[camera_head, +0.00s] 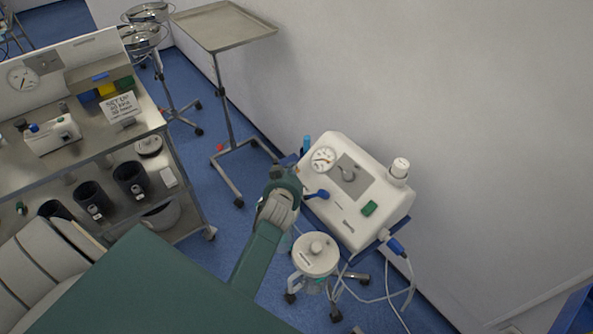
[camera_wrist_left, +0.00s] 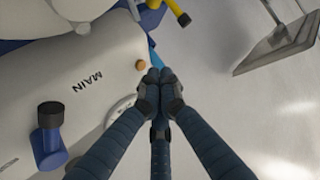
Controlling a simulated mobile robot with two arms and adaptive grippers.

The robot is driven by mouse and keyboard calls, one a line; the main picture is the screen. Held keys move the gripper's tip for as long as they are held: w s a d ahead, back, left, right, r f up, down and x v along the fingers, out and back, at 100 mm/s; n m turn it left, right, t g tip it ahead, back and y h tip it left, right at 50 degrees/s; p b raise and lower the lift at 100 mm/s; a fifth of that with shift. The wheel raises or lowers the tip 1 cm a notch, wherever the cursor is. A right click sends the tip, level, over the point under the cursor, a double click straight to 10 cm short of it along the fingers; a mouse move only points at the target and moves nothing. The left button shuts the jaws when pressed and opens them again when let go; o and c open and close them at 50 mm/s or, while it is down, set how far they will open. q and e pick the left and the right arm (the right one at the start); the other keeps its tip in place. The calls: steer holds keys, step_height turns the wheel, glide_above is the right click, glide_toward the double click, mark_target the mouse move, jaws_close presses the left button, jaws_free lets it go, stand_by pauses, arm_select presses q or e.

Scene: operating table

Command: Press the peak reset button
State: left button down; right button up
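A white machine (camera_head: 345,222) with a round gauge (camera_head: 322,160), a blue lever (camera_head: 320,195) and a green switch (camera_head: 369,208) stands by the wall. In the left wrist view its white housing (camera_wrist_left: 60,65) bears the word "MAIN", and a small orange-brown round button (camera_wrist_left: 140,65) shows near the gauge rim (camera_wrist_left: 119,108). No peak reset label can be read. My left gripper (camera_head: 291,161) is at the machine's upper left corner, partly hidden behind my wrist. Its fingers (camera_wrist_left: 158,78) are together and empty, just beside the small button; contact cannot be told. My right gripper is out of view.
A metal tray stand (camera_head: 225,25) stands behind. A steel trolley (camera_head: 190,180) with canisters is at the left. A round white-lidded jar (camera_head: 316,252) stands in front of the machine. A blue part (camera_head: 306,143) rises at the machine's back left corner.

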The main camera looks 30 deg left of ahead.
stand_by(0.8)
arm_select(q)
steer(key=shift+w+d+f+b, duration=0.1)
steer(key=shift+w+f+b, duration=0.15)
steer(key=shift+f+b, duration=0.15)
steer(key=shift+w+d+f+b, duration=0.1)
steer(key=shift+w+f+b, duration=0.15)
steer(key=shift+b, duration=0.1)
stand_by(0.5)
steer(key=shift+s, duration=0.1)
steer(key=shift+s+a+r+p, duration=0.2)
steer(key=shift+s+r+p, duration=0.2)
steer(key=shift+r+p, duration=0.4)
steer(key=shift+f, duration=0.1)
steer(key=s+r+p, duration=0.1)
steer(key=r+p, duration=0.1)
steer(key=p, duration=0.1)
steer(key=s+a+r+p, duration=0.1)
steer(key=r+p, duration=0.1)
steer(key=shift+s, duration=0.35)
